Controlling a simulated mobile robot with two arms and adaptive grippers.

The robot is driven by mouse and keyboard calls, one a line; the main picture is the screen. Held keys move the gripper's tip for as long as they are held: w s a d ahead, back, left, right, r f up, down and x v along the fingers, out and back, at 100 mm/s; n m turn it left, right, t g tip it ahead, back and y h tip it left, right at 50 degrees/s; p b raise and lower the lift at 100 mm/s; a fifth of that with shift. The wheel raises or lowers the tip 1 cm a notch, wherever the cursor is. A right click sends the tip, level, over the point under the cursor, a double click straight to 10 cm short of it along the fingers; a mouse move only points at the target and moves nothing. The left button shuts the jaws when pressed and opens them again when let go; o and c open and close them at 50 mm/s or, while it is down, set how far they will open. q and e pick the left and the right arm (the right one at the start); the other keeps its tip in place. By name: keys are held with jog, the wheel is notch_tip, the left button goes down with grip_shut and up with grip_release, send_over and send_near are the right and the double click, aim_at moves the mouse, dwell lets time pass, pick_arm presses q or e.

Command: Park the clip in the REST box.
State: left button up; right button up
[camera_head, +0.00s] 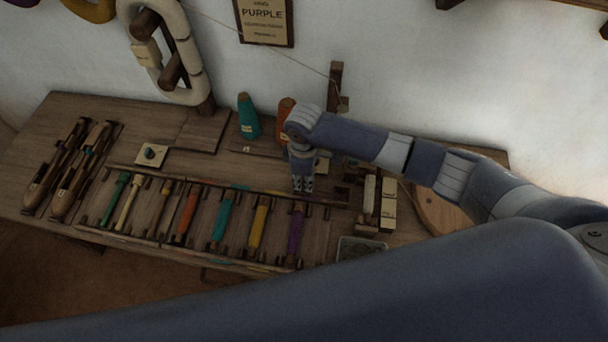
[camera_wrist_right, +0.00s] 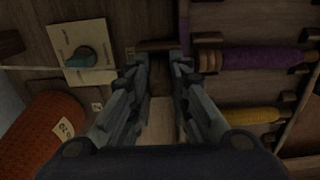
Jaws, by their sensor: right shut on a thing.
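My right gripper (camera_head: 302,188) points down over the back edge of the bobbin rack, in front of the orange cone. In the right wrist view its fingers (camera_wrist_right: 160,60) are closed on a small dark brown piece (camera_wrist_right: 157,45), which looks like the clip. In the head view the fingers hide this piece. I cannot read any REST lettering. A small dark open fixture (camera_head: 342,194) lies just right of the gripper, but I cannot tell whether it is the REST box. My left gripper is not in view.
The rack holds several bobbins, including purple (camera_head: 296,230) and yellow (camera_head: 258,228). A teal cone (camera_head: 248,116) stands at the back. Cream blocks (camera_head: 388,205) and a grey tray (camera_head: 360,248) are at right.

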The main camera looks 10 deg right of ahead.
jog(key=shift+f, duration=0.1)
dwell(0.3)
jog(key=o, duration=1.2)
notch_tip(320, 180, up, 8)
jog(key=p, duration=0.9)
